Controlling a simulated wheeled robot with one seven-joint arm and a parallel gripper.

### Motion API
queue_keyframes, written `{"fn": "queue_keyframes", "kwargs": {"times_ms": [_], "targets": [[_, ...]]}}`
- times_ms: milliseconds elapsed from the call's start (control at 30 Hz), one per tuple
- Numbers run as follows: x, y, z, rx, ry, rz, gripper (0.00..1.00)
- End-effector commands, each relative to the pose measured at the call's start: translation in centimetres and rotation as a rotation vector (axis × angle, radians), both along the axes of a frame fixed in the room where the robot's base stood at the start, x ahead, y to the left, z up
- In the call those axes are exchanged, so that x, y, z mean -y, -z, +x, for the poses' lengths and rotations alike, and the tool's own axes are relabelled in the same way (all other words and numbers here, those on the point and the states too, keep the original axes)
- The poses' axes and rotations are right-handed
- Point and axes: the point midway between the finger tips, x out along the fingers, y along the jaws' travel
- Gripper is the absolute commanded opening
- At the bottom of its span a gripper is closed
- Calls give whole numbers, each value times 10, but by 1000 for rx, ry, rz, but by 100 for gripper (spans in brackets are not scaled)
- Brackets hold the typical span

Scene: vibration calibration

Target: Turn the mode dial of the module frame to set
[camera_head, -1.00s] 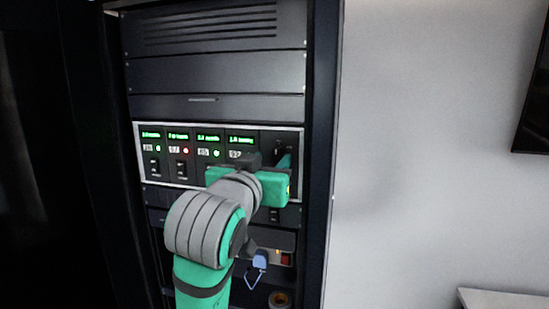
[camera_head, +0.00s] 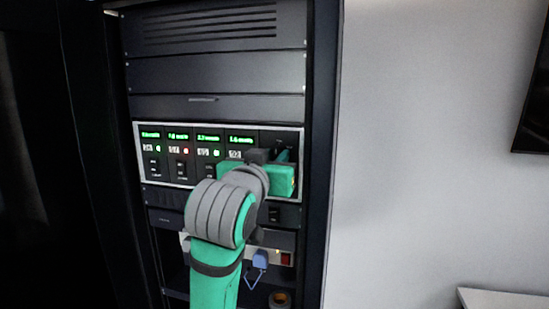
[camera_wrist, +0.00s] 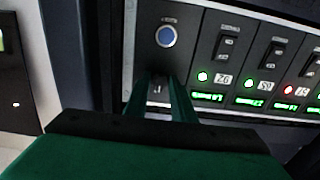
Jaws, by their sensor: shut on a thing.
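The module frame (camera_head: 137,165) is a pale-edged panel in the rack, with several dark modules bearing green displays. It also shows upside down in the wrist view (camera_wrist: 270,17). My gripper (camera_wrist: 167,98) is at the panel's right-hand module in the head view, its green fingers pointing into the panel. In the wrist view the fingers stand on both sides of the dark mode dial (camera_wrist: 160,83) and are shut on it. The dial's pointer and most of its markings are hidden by the fingers; its setting cannot be read. My gripper hides the dial in the head view.
A round blue button (camera_wrist: 166,36) sits on the same module as the dial. Black rocker switches (camera_wrist: 227,45) and small lamps, one red (camera_head: 186,151), are on the neighbouring modules. The rack's right post (camera_head: 320,150) stands close to my gripper. Below hangs a blue padlock-like item (camera_head: 260,260).

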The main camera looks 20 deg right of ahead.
Motion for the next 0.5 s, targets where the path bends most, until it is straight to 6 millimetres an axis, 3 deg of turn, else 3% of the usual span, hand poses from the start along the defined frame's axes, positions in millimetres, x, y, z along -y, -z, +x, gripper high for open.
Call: {"fn": "queue_keyframes", "kwargs": {"times_ms": [500], "targets": [[-1, 0, 0, 141, -2, 208, 0]]}}
